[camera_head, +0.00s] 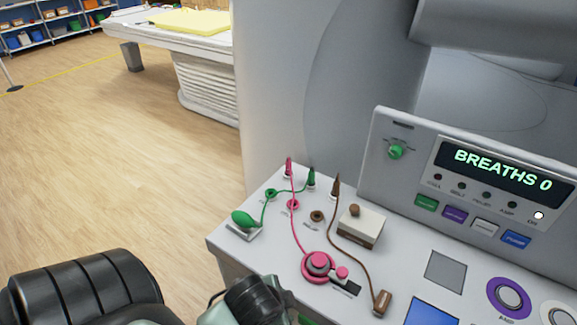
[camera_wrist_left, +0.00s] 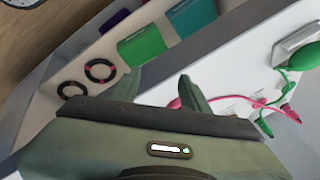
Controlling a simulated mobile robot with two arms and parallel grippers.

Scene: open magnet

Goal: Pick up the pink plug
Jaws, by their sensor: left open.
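The pink plug (camera_head: 289,166) stands upright at the back left of the white console top, with a pink cord running down from it. The cord reaches a round pink piece (camera_head: 318,264) near the front. In the left wrist view a pink cord and pink parts (camera_wrist_left: 284,107) show at the right, beyond the fingers; which part is the plug is hard to tell. My left gripper (camera_wrist_left: 160,84) is open, with nothing between its fingers. In the head view part of my left arm shows at the bottom, left of and below the plug; its fingertips are not clear there. My right gripper is not in view.
A green plug (camera_head: 311,177) and a brown plug (camera_head: 336,188) stand close to the pink one. A green bulb (camera_head: 243,218), a small brown-and-white box (camera_head: 360,227) and loose cords crowd the console top. A display panel (camera_head: 480,170) rises behind at right. Open floor lies left.

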